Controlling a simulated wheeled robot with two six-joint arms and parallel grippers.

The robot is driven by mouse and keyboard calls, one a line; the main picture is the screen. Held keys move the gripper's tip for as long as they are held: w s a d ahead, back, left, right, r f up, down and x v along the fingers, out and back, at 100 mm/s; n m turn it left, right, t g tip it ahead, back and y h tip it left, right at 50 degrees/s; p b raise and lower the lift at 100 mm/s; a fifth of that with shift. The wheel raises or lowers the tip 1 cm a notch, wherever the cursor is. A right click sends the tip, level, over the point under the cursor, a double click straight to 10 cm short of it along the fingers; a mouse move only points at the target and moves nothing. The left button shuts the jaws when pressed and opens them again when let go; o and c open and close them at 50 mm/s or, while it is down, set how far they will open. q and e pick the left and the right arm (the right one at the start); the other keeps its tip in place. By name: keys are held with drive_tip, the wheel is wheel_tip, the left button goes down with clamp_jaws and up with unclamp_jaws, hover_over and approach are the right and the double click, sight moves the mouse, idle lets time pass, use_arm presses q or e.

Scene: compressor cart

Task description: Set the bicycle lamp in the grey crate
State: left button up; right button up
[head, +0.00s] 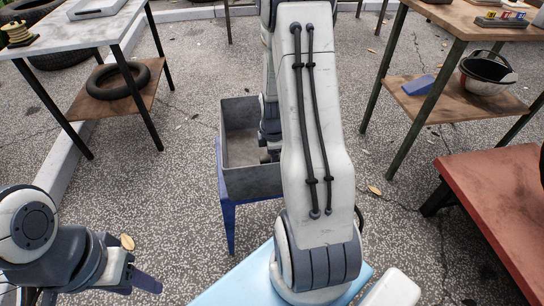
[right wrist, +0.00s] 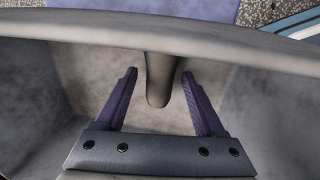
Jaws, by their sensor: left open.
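The grey crate (head: 238,180) stands on a blue stand, left of my right arm in the head view. My right gripper (right wrist: 160,98) is inside the crate, its two purple fingers spread apart. Between them, with a gap on each side, is a dark grey rounded cylinder, seemingly the bicycle lamp (right wrist: 159,85), inside the crate by its near wall (right wrist: 90,48). Whether it touches the wall I cannot tell. In the head view my right arm hides most of that gripper. My left gripper (head: 146,282) is open and empty at the lower left, away from the crate.
A white-topped table (head: 80,30) with a tyre (head: 112,80) on its lower shelf is at upper left. A wooden table (head: 470,25) holding a bowl-like helmet (head: 487,72) is at upper right. A red bench (head: 500,200) stands at right. Open gravelly floor lies between.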

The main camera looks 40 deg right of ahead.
drive_tip(key=shift+r, duration=0.1)
wheel_tip(320, 180, up, 12)
drive_tip(key=s+a+p, duration=0.1)
drive_tip(key=s+p, duration=0.1)
drive_tip(key=p, duration=0.4)
drive_tip(key=s+a+r+m+y, duration=0.1)
drive_tip(key=a+r, duration=0.2)
drive_tip(key=a, duration=0.7)
drive_tip(key=s+a+r+m, duration=0.1)
drive_tip(key=a+r, duration=0.3)
drive_tip(key=a, duration=0.7)
drive_tip(key=s+a+r+m+g+y, duration=0.1)
drive_tip(key=s+a+r+m, duration=0.1)
drive_tip(key=s+a, duration=0.9)
drive_tip(key=s+r, duration=0.1)
drive_tip(key=s, duration=0.1)
drive_tip(key=shift+s+r+m+g+b, duration=0.3)
